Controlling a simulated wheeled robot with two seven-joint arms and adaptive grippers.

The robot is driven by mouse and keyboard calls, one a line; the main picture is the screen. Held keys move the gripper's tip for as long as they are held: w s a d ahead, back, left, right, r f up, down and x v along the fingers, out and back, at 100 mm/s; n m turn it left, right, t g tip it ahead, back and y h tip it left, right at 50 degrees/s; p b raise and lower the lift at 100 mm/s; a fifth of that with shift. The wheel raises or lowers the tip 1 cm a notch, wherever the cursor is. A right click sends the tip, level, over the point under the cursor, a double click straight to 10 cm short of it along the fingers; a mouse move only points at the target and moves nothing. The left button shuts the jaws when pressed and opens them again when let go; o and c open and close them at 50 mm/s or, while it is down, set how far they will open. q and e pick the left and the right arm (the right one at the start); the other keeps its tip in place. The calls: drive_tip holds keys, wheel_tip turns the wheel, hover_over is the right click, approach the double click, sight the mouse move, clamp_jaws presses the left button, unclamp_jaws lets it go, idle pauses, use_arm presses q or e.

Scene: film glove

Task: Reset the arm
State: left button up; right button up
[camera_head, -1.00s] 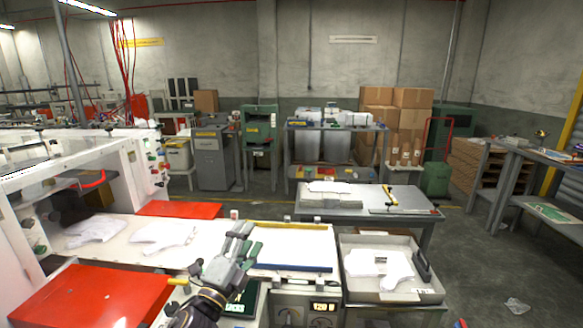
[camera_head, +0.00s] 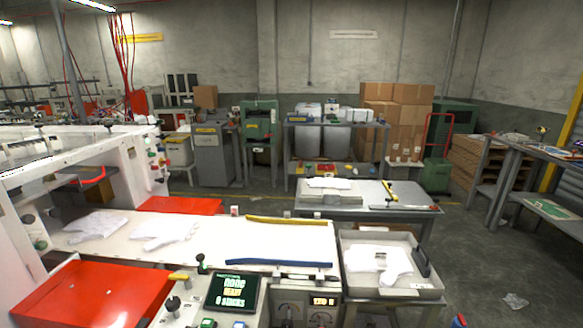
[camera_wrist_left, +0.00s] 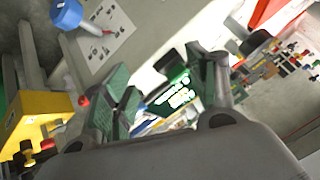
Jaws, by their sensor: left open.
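My left gripper (camera_wrist_left: 160,95) shows in the left wrist view with its two green-padded fingers spread apart and nothing between them. Beyond the fingers is the control panel with a lit green display (camera_wrist_left: 178,92). The same display (camera_head: 232,291) shows at the bottom centre of the head view. Neither gripper shows in the head view now; my right gripper is not seen in either view.
White film gloves (camera_head: 165,232) lie on the long white worktop (camera_head: 265,240). A grey tray (camera_head: 410,292) with white gloves stands at its right. A red panel (camera_head: 75,292) is at the lower left. A grey table (camera_head: 395,196) stands behind. Open floor (camera_head: 475,270) lies at the right.

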use_arm(q)
drive_tip(key=s+f+n+g+h, duration=0.1)
drive_tip(key=s+f+n+g, duration=0.15)
drive_tip(key=s, duration=0.45)
drive_tip(key=s+f+n+g, duration=0.1)
drive_tip(key=s+f+g, duration=0.25)
drive_tip(key=s, duration=0.25)
drive_tip(key=s+f+g+p, duration=0.15)
drive_tip(key=f+p, duration=0.45)
drive_tip(key=f, duration=0.6)
drive_tip(key=s+f+t+p, duration=0.1)
drive_tip(key=s+f+p, duration=0.1)
drive_tip(key=f+p, duration=0.65)
drive_tip(key=s+a+f+g+p, duration=0.1)
drive_tip(key=s+f+p, duration=0.3)
drive_tip(key=s, duration=0.6)
drive_tip(key=s+a+f+p, duration=0.3)
drive_tip(key=s+f, duration=0.3)
drive_tip(key=s, duration=0.5)
drive_tip(key=shift+s+f+m+g+p, duration=0.25)
drive_tip(key=shift+m+g+p, duration=0.1)
drive_tip(key=shift+p, duration=0.25)
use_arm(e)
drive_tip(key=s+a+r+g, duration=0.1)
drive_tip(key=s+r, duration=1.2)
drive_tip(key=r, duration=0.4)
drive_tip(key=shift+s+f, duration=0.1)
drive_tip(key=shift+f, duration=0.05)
